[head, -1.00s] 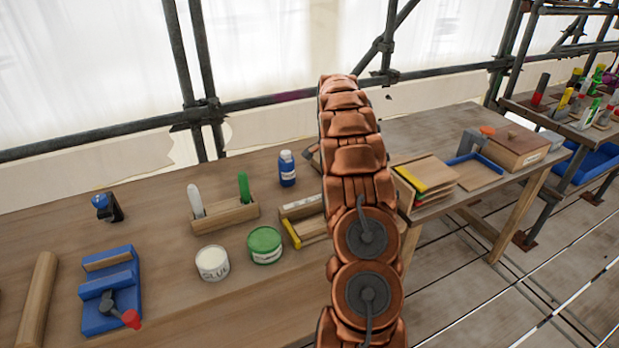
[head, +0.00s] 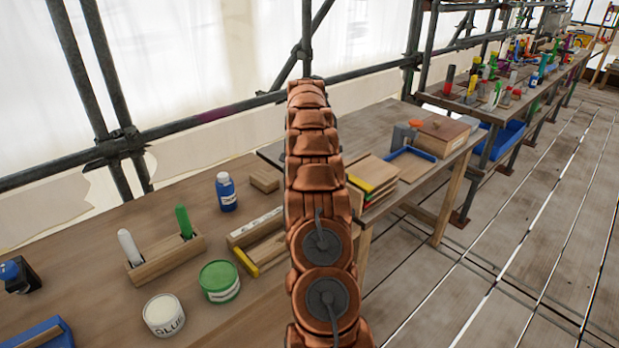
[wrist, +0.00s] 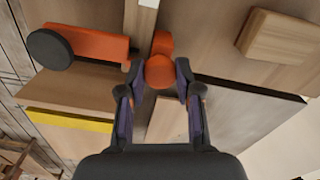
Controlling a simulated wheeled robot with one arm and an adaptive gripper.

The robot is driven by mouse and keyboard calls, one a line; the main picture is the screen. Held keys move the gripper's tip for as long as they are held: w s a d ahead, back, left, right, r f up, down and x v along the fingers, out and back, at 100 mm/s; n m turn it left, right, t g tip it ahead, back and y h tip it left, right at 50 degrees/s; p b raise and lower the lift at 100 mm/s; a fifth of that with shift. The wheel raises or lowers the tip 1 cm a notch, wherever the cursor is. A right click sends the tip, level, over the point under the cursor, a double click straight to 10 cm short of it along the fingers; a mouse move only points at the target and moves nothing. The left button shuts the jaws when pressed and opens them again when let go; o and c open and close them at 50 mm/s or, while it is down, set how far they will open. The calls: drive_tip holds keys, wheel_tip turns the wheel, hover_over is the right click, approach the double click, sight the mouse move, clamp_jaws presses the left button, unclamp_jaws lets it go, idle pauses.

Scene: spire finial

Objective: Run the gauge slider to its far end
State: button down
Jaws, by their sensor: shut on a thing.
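In the wrist view, my gripper (wrist: 157,76) is shut on a round orange knob (wrist: 160,70), with one finger on each side of it. I take this knob to be the gauge slider's. An orange upright joins the knob on its far side. The gauge body and track cannot be made out clearly around it. In the head view my own copper arm hides the gripper and the knob.
Close to the left finger lies an orange piece with a dark round disc (wrist: 50,49). A wooden block (wrist: 275,35) lies to the right. On the bench stand a green tin (head: 220,282), a glue pot (head: 163,315) and a blue bottle (head: 226,192).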

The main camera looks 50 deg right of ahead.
drive_tip(key=shift+s+d, duration=0.15)
drive_tip(key=shift+d, duration=0.1)
drive_tip(key=c, duration=0.9)
unclamp_jaws()
drive_tip(key=shift+d, duration=0.15)
drive_tip(key=shift+c, duration=0.2)
drive_tip(key=shift+o, duration=0.8)
drive_tip(key=shift+a, duration=0.3)
